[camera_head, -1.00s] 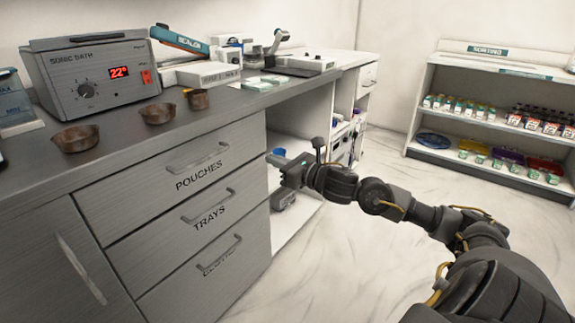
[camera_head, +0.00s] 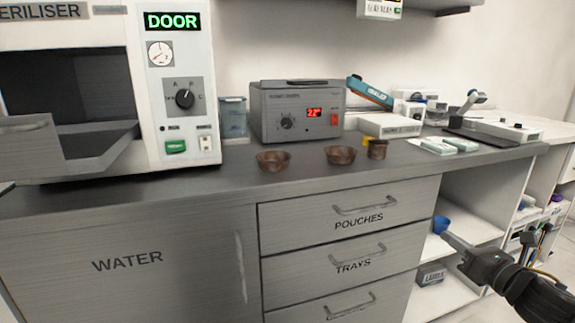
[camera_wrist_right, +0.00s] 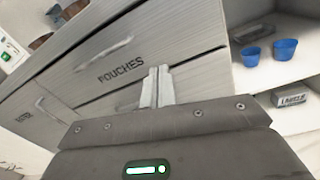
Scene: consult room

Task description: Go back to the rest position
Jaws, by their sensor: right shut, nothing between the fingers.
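My right gripper (camera_head: 447,238) is at the lower right of the head view, in front of the open shelves beside the drawers. In the right wrist view its fingers (camera_wrist_right: 158,88) are together with nothing between them. They point toward the drawer front marked POUCHES (camera_wrist_right: 120,70); I cannot tell the gap to it. My left gripper is not in view.
The counter (camera_head: 225,183) carries a steriliser (camera_head: 184,60) with its door down, a sonic bath (camera_head: 298,112) and brown bowls (camera_head: 273,160). Drawers (camera_head: 352,222) are shut. Blue cups (camera_wrist_right: 285,49) and a LABELS box (camera_head: 431,275) stand on the open shelves.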

